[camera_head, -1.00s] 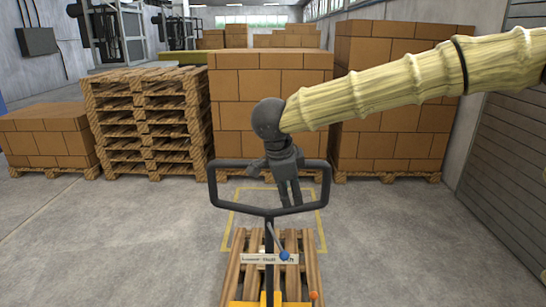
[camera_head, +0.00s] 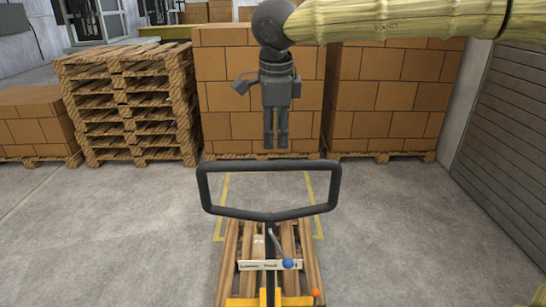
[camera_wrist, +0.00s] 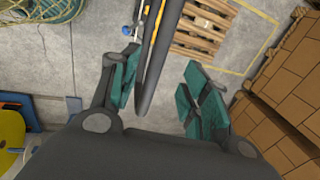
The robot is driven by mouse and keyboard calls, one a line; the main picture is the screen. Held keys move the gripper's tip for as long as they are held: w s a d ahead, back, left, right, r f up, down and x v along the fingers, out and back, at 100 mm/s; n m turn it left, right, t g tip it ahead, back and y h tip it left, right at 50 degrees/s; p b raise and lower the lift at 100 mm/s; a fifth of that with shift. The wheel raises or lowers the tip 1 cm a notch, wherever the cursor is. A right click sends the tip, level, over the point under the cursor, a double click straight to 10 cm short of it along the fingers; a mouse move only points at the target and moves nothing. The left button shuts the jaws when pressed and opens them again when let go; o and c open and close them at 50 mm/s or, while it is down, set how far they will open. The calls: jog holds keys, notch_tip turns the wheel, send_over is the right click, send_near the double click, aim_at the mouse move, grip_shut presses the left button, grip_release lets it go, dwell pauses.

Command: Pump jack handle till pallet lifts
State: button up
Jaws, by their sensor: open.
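The jack handle (camera_head: 334,190) is a dark grey loop on an upright shaft, in the lower middle of the head view. Below it are the yellow jack body (camera_head: 245,302) and a wooden pallet (camera_head: 311,255) low on the floor. My gripper (camera_head: 276,146) hangs fingers down, just above the loop's top bar in the picture, apart from it there. In the wrist view, my gripper (camera_wrist: 163,85) has its green-padded fingers spread, empty. The dark handle bar (camera_wrist: 165,45) runs between them in the picture; its depth relative to the fingertips cannot be told.
A small lever with a blue knob (camera_head: 288,263) and an orange knob (camera_head: 315,293) sit by the shaft. Stacked pallets (camera_head: 130,105) and boxes (camera_head: 370,95) stand behind. A slatted wall (camera_head: 510,150) is at right. The floor at left is clear.

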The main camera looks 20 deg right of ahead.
aim_at(275, 162)
jog(key=f, duration=0.3)
jog(key=w+f, duration=0.1)
jog(key=f, duration=0.2)
jog(key=f+p, duration=0.1)
jog(key=f, duration=0.2)
jog(key=shift+w+d, duration=0.35)
jog(key=shift+r, duration=0.1)
grip_shut()
